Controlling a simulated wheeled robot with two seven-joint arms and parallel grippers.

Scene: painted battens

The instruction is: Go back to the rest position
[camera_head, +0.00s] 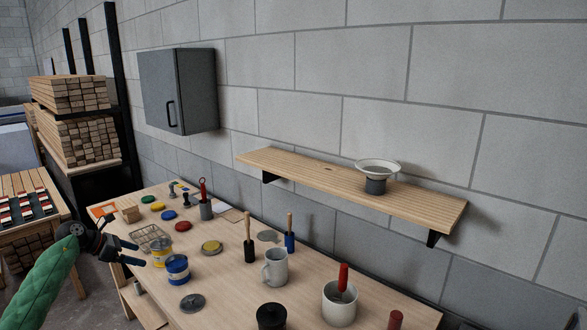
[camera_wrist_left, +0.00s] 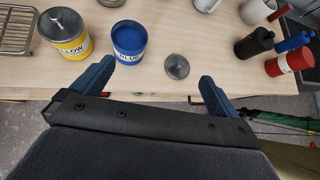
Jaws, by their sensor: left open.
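My left gripper (camera_head: 134,254) comes in from the left in the head view, beside the front edge of the workbench (camera_head: 226,285). Its blue fingers are spread apart and empty; they also show in the left wrist view (camera_wrist_left: 157,85). Just beyond them stand an open blue paint can (camera_head: 177,268) and a yellow can (camera_head: 160,250) with a grey cover on top. A grey lid (camera_head: 193,302) lies flat on the bench; in the wrist view this lid (camera_wrist_left: 176,66) is right of the blue can (camera_wrist_left: 129,41). My right gripper is not seen in either view.
A wire rack (camera_head: 150,236), mugs (camera_head: 275,267), brushes and coloured lids crowd the bench. A wooden shelf (camera_head: 320,184) with a dish on a dark base (camera_head: 377,172) and a grey cabinet (camera_head: 178,90) are on the wall. Stacked battens (camera_head: 84,137) stand at the left.

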